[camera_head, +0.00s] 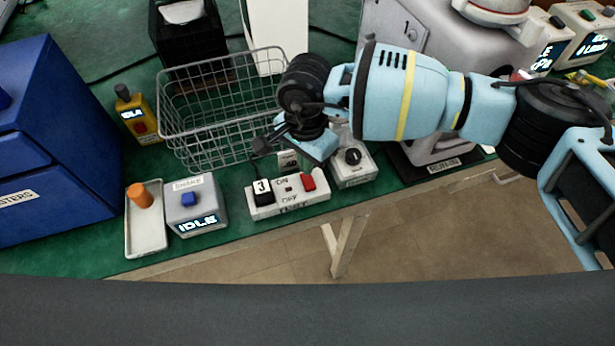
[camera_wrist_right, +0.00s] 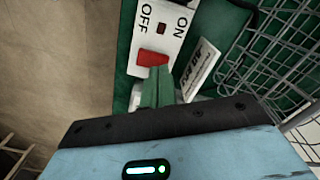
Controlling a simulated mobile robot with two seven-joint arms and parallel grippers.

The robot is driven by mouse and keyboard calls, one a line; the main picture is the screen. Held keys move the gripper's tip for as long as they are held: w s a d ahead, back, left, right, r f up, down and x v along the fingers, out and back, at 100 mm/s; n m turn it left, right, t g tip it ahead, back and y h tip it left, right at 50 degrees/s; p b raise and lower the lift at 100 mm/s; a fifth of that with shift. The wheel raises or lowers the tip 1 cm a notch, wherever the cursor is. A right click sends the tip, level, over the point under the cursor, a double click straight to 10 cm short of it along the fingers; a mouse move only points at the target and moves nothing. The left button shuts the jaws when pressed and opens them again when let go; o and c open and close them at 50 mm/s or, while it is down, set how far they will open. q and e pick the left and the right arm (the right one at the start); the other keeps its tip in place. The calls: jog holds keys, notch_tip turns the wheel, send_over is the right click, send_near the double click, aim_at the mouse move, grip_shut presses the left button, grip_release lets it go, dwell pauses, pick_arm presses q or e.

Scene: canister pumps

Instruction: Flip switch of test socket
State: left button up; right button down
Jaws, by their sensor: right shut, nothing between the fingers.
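The test socket (camera_head: 289,205) is a white box on the green table, marked ON, OFF and TEST. A black plug marked 3 (camera_head: 263,190) sits on its left part. Its red switch (camera_head: 308,184) is at the right end and also shows in the right wrist view (camera_wrist_right: 152,58). A small dark red indicator (camera_wrist_right: 161,29) lies between ON and OFF. My right gripper (camera_head: 316,150) is over the far side of the socket. In the wrist view its shut, empty fingers (camera_wrist_right: 159,85) are at the switch's near edge; I cannot tell if they touch. My left gripper is not in view.
A wire basket (camera_head: 225,110) stands behind the socket. A grey box reading IDLE (camera_head: 197,208) and a tray (camera_head: 144,240) with an orange knob are to the left. A box with a black dial (camera_head: 352,168) stands close on the right. The table's front edge is near.

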jog(key=shift+r+p, duration=0.65)
jog(key=shift+r, duration=1.9)
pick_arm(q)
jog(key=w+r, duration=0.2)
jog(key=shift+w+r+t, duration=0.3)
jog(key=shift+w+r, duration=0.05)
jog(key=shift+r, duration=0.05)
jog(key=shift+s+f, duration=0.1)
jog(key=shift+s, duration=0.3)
